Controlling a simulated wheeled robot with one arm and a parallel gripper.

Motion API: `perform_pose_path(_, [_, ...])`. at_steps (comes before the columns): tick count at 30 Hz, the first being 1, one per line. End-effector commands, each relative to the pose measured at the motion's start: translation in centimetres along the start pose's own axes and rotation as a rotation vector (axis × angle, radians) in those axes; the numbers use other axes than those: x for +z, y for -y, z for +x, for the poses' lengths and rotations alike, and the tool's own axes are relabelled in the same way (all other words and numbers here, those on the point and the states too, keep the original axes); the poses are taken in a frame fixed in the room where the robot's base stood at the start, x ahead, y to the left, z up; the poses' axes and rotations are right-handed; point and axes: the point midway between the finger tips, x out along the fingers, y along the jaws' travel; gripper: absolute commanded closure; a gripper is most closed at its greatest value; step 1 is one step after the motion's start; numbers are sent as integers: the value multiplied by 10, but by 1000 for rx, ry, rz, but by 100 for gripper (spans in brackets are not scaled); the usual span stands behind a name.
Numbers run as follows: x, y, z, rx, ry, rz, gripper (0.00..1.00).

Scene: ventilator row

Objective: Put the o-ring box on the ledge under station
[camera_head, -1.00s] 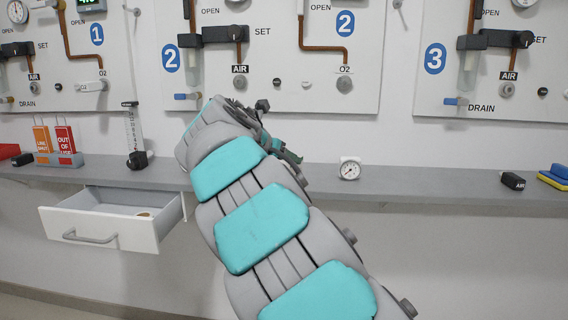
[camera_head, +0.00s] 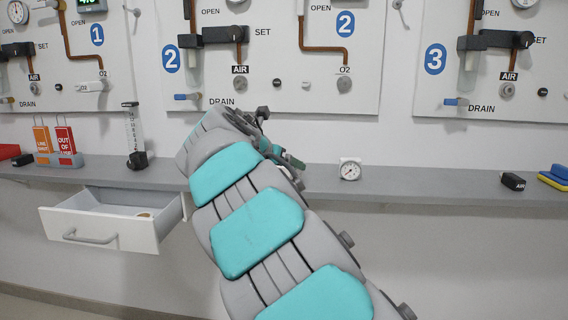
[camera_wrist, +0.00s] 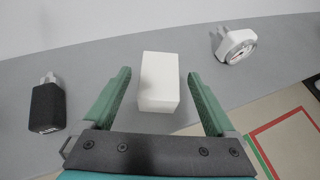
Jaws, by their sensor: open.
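A plain white box (camera_wrist: 159,82), which I take to be the o-ring box, is on the grey ledge (camera_wrist: 100,62) in the wrist view. My gripper (camera_wrist: 159,74) is open, with one green finger on each side of the box and a gap on both sides. In the head view my arm hides the box, and only part of my gripper shows beside the arm. The ledge (camera_head: 420,184) runs along the wall under the station panels there. The station 2 panel (camera_head: 290,65) is above my arm.
A white gauge (camera_wrist: 236,45) stands right of the box; it also shows in the head view (camera_head: 350,169). A black block with a metal connector (camera_wrist: 46,105) lies left of the box. An open drawer (camera_head: 110,215) juts out below the ledge. The ledge right of the gauge is mostly clear.

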Motion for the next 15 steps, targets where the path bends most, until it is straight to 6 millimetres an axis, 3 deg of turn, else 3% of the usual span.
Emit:
perform_pose_path(5, [2,0,0,-1,-1,0,9])
perform_pose_path(15, [4,-1,-56,3,2,-1,9])
